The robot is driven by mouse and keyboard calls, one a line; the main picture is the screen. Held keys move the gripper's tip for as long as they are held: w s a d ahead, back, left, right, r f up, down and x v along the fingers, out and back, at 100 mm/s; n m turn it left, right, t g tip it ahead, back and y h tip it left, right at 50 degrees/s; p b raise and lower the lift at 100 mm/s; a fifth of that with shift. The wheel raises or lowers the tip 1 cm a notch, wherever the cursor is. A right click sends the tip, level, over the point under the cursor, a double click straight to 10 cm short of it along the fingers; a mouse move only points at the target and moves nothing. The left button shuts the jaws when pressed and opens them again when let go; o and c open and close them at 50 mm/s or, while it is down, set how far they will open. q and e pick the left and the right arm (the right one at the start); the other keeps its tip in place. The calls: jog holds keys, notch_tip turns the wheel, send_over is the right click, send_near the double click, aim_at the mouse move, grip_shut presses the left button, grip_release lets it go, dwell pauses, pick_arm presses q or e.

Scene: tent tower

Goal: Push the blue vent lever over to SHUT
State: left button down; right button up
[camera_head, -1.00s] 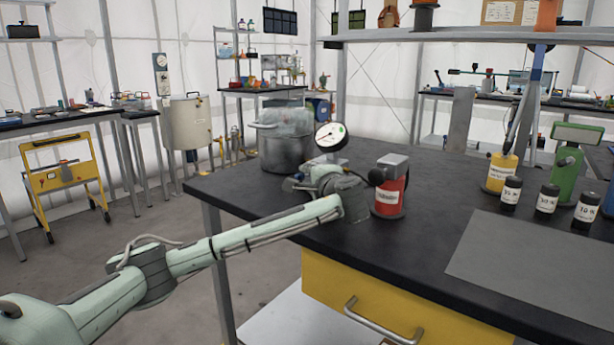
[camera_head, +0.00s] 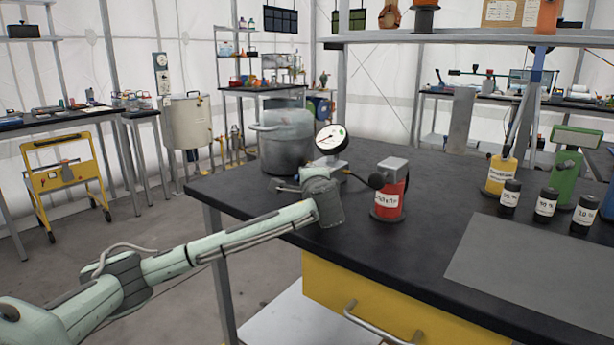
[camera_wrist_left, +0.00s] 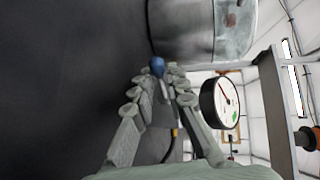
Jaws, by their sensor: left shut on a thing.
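The blue knob of the vent lever (camera_wrist_left: 157,66) shows in the left wrist view, between the tips of my left gripper (camera_wrist_left: 164,74). The fingers are shut on it. In the head view my wrist hides the fingers and the knob. A white round gauge (camera_head: 331,138) stands just behind my wrist on the bench, and shows beside the fingers in the wrist view (camera_wrist_left: 222,103). A thin metal rod (camera_head: 287,187) sticks out to the left of my wrist; I cannot tell its part. No SHUT marking is readable. My right gripper is out of view.
A red canister (camera_head: 390,190) stands close to the right of my wrist. Several labelled jars and a green device (camera_head: 568,175) stand farther right. A grey mat (camera_head: 540,275) lies bare at the front right.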

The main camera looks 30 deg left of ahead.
pick_arm(q)
jog(key=c, duration=1.9)
grip_release()
jog(key=shift+o, duration=0.2)
jog(key=v, duration=1.2)
jog(key=shift+s+a, duration=0.15)
jog(key=shift+a, duration=0.05)
